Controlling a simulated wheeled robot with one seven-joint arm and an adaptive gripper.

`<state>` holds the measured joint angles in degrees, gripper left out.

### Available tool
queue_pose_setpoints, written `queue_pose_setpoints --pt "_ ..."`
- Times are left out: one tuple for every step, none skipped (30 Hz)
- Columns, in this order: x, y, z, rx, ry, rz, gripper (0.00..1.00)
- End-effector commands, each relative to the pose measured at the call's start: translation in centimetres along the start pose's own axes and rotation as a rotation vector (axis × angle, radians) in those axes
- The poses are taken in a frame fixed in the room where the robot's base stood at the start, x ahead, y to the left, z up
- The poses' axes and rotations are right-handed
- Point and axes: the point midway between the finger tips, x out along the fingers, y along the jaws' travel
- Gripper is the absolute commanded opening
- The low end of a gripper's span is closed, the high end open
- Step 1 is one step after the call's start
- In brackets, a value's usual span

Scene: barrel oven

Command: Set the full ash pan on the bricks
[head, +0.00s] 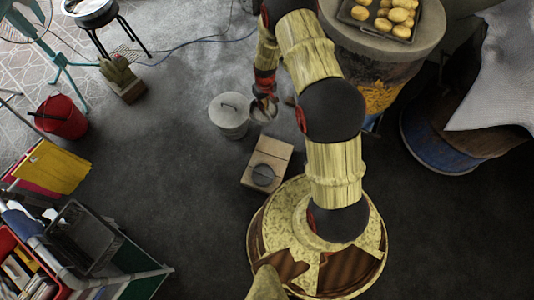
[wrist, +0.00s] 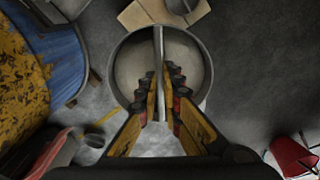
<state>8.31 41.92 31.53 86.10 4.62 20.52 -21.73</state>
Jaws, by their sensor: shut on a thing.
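My gripper (wrist: 160,105) is shut on the upright handle of the ash pan (wrist: 185,62), a round grey pan seen from above in the wrist view. The pan's inside looks pale grey-beige. In the head view the pan (head: 263,112) hangs below my gripper (head: 266,97), partly covered by it.
A grey lidded bin (head: 229,123) stands just left of the pan. The barrel oven (head: 380,70) stands to the right, with a tray of round yellow pieces on top. A red bucket (head: 62,118) and a crate shelf are at left. Dark floor left of the bricks is clear.

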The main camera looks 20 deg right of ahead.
Motion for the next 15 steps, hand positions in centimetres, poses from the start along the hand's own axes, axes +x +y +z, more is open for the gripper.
queue_pose_setpoints --pt "2.6 0.8 0.7 -0.010 -0.006 -0.003 0.00" --pt "3.9 1.3 1.0 -0.020 -0.005 -0.003 0.00" --pt "5.7 1.8 1.4 -0.033 -0.005 -0.003 0.00" --pt "7.0 2.2 1.9 -0.042 -0.005 -0.004 0.00" --pt "8.4 2.6 2.4 -0.050 -0.005 -0.004 0.00" --pt "10.2 3.1 3.0 -0.062 -0.005 -0.004 0.00" --pt "11.5 3.4 3.5 -0.072 -0.004 -0.003 0.00" --pt "12.8 3.8 4.1 -0.081 -0.004 -0.002 0.00" --pt "14.5 4.2 4.9 -0.093 -0.003 -0.001 0.00" --pt "15.8 4.4 5.6 -0.102 -0.004 -0.001 0.00" --pt "17.1 4.6 6.3 -0.110 -0.005 0.000 0.00" --pt "18.7 4.9 7.4 -0.121 -0.005 0.001 0.00" --pt "19.9 5.1 8.1 -0.132 -0.005 0.002 0.00" --pt "21.1 5.2 8.9 -0.140 -0.006 0.004 0.00" --pt "22.6 5.4 10.0 -0.151 -0.007 0.005 0.00"
